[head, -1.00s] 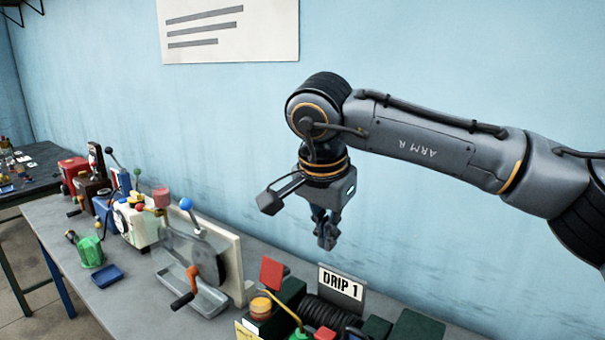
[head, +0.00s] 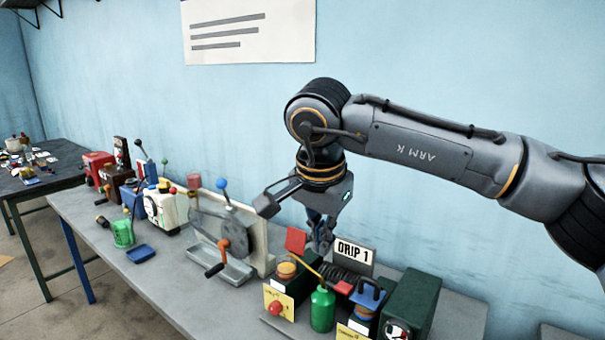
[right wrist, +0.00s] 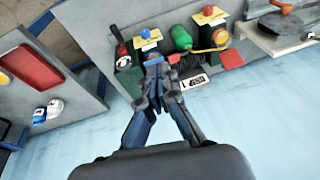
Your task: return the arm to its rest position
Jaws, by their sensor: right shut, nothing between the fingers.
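My right gripper (head: 320,240) hangs from the right arm in the head view, fingers pointing down, just behind and above the DRIP 1 station. It is shut and empty. In the right wrist view the closed fingers (right wrist: 157,88) point over the same station, with the white DRIP 1 sign (right wrist: 195,81) beside them. In the head view the DRIP 1 sign (head: 354,251) stands just right of the fingertips. I cannot tell whether the fingers touch anything. My left gripper is not in view.
A green oil can (head: 322,308), a dark green box (head: 412,302) and a red flap (head: 296,240) crowd the bench under the gripper. A crank machine (head: 238,240) stands to the left. A dark table (head: 45,178) is at far left. The wall is behind.

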